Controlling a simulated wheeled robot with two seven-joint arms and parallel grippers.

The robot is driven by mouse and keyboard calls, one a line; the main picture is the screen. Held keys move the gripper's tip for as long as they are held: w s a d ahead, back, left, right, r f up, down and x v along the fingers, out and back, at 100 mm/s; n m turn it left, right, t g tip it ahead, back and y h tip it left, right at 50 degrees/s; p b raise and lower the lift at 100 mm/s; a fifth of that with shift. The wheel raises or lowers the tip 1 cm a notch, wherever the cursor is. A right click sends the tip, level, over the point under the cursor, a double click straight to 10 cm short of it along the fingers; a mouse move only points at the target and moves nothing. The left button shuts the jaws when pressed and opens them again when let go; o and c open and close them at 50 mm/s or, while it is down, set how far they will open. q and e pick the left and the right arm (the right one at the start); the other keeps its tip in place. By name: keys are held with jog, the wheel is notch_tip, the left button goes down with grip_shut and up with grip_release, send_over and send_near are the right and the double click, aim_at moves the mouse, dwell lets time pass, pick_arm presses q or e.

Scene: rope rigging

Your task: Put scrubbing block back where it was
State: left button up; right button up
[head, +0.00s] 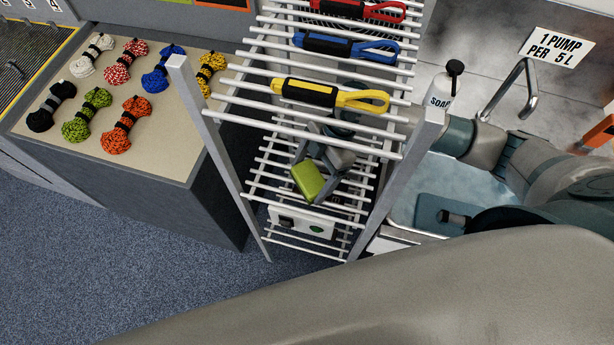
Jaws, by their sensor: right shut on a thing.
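The scrubbing block appears to be the yellow-green block (308,180) inside the white wire rack. My right gripper (316,177) is shut on it. The block is tilted, under the shelf with the yellow sling and above a lower shelf (262,187). I cannot tell whether it touches that lower shelf. My right arm comes in from the right, over the sink, and passes behind the rack's front right post. Shelf bars partly cover the hand. My left gripper is out of view.
Red (385,10), blue (345,46) and yellow (330,96) slings lie on the upper shelves. A white box (318,222) is low in the rack. A soap bottle (442,95) stands by the sink (400,205). Several rope bundles lie on the left bench (165,150).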

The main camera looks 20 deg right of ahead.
jog(key=shift+s+a+r+p, duration=0.1)
jog(key=shift+a+p, duration=0.2)
jog(key=shift+a, duration=0.3)
jog(key=shift+d+f, duration=0.1)
jog(key=shift+f, duration=0.75)
jog(key=o, duration=1)
jog(key=shift+f, duration=0.1)
